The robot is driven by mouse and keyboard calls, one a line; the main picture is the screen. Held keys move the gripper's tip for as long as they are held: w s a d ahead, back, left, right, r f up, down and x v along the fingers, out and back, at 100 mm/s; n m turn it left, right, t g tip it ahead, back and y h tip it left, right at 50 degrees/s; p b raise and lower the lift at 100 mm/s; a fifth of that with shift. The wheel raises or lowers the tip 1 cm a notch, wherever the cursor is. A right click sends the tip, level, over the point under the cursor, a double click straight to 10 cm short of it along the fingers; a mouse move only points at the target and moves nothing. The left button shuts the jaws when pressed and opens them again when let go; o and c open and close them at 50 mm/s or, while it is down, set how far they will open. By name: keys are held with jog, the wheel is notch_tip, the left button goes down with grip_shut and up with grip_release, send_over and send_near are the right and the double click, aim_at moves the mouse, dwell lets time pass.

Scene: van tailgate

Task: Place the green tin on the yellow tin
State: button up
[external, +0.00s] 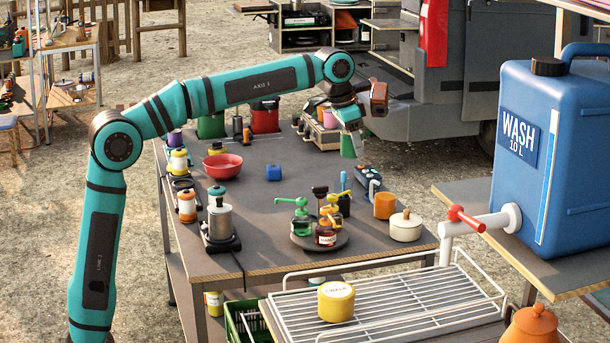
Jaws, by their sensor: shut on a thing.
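My gripper (348,126) is over the back right part of the grey table, pointing down. It is shut on the green tin (348,147), whose lower part shows below the fingers. The green tin appears to hang above the table top, though its exact height is hard to tell. The yellow tin (336,303), a short round tin with a label, stands upright on the white wire rack (412,318) in the front. It is well in front of my gripper, and nothing is on its top.
A blue water container (575,160) with a red-handled tap (466,216) stands right of the rack.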

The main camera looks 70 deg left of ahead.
jog(key=s+d+m, duration=0.2)
jog(key=s+d, duration=0.1)
jog(key=d, duration=0.6)
jog(key=s+d+m, duration=0.1)
jog(key=s+d, duration=0.1)
jog(key=d, duration=0.8)
jog(key=m+h, duration=0.2)
jog(key=m, duration=0.1)
send_over(344, 291)
jog(key=shift+g, duration=0.3)
jog(key=f, duration=0.7)
jog(key=s+f, duration=0.1)
jog(key=f, duration=0.3)
jog(key=shift+a+f, duration=0.1)
jog(key=shift+a, duration=0.2)
jog(key=shift+f, duration=2.25)
jog(key=shift+f, duration=0.1)
jog(key=o, duration=1)
jog(key=v, duration=1.2)
jog(key=shift+d+r, duration=0.2)
jog(key=shift+d, duration=0.05)
